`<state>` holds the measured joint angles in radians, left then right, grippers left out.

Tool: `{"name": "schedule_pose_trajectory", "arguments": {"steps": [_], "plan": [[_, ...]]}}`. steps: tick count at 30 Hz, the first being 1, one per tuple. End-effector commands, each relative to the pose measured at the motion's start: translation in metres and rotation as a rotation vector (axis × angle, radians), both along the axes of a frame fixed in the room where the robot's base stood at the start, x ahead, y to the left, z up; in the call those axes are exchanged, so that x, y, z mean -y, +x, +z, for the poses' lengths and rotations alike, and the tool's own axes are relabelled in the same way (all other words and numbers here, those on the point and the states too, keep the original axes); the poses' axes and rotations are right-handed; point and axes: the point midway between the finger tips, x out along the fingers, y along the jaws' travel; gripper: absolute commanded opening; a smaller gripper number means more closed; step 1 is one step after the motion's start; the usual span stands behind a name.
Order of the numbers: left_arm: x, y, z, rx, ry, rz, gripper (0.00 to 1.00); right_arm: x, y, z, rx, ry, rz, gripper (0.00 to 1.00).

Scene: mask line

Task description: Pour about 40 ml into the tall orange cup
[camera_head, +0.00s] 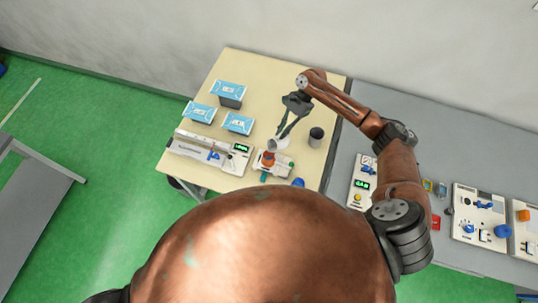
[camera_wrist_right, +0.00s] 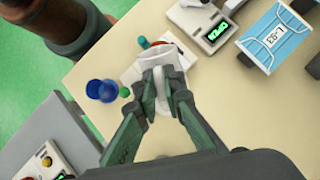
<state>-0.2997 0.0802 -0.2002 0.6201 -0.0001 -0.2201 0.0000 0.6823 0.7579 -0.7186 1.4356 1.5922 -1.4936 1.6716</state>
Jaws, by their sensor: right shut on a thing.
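My right gripper (camera_head: 281,136) reaches in over the cream table and is shut on a pale jug (camera_head: 271,146). In the right wrist view the gripper (camera_wrist_right: 163,98) closes on the jug's white handle (camera_wrist_right: 158,80). An orange cup (camera_head: 267,158) stands just below the jug in the head view, on a white device. The jug's mouth is close to the cup; I cannot tell its exact tilt or whether anything flows. In the right wrist view the jug and gripper largely hide the cup. My left gripper is not in view.
A dark cup (camera_head: 316,137) stands right of the jug, and a blue cup (camera_head: 298,182) near the front edge. A grey bench (camera_head: 450,135) adjoins at right.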

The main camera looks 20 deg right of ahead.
Motion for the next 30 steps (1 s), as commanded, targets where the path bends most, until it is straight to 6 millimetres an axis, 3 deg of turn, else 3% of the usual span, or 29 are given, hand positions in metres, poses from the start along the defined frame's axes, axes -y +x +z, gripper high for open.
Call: {"name": "schedule_pose_trajectory", "arguments": {"steps": [30], "plan": [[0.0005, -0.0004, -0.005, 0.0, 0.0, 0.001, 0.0, -0.0015, -0.0009, -0.0018, 0.046, -0.089, 0.0, 0.0]]}}
